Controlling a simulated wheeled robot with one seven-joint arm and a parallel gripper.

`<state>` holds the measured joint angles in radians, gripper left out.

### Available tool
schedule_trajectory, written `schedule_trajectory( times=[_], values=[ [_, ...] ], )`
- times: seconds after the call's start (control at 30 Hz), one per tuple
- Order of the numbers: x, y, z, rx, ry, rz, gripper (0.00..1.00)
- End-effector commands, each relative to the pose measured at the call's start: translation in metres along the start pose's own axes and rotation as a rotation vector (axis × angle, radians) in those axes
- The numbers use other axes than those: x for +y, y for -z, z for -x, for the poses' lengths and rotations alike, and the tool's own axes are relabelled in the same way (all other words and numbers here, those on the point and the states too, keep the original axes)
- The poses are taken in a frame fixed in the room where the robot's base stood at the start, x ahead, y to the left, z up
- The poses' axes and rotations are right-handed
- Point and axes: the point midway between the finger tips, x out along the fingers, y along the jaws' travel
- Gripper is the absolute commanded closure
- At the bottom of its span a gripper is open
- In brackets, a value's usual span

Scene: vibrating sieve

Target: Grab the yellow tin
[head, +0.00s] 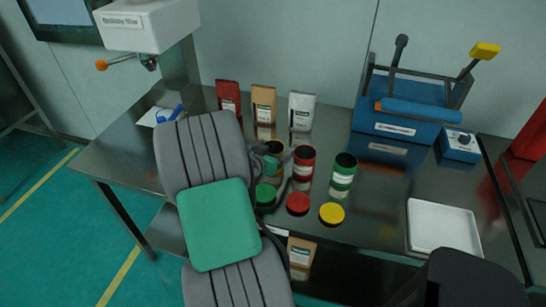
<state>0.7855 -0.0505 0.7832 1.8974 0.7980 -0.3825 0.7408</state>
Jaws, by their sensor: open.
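The yellow tin (275,147) stands open-topped on the dark shiny table, leftmost of three tins in a row. My gripper (269,162) is at the tin's left and front side, very close to it, and hides part of it. Its jaws are open. I cannot tell whether the fingers touch the tin or are around it. A red tin (304,164) stands just to the right, and a green tin (343,174) stands further right. A yellow lid (332,214) lies in front of the green tin.
A red lid (298,203) and a green lid (265,195) lie near the front edge. Red (229,97), brown (263,103) and white (302,110) packets stand behind the tins. A blue machine (400,115) and a white tray (443,227) are at right.

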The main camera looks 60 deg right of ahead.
Motion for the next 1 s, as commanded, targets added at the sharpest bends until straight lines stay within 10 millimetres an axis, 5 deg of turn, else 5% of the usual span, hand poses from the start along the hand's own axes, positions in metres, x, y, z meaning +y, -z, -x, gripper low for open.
schedule_trajectory(
  times=[0.2,1.0],
  values=[
    [-0.0007,0.0,-0.0007,0.0,0.001,-0.001,0.13],
    [-0.0008,-0.0001,-0.0002,-0.001,0.001,0.0,0.78]
  ],
)
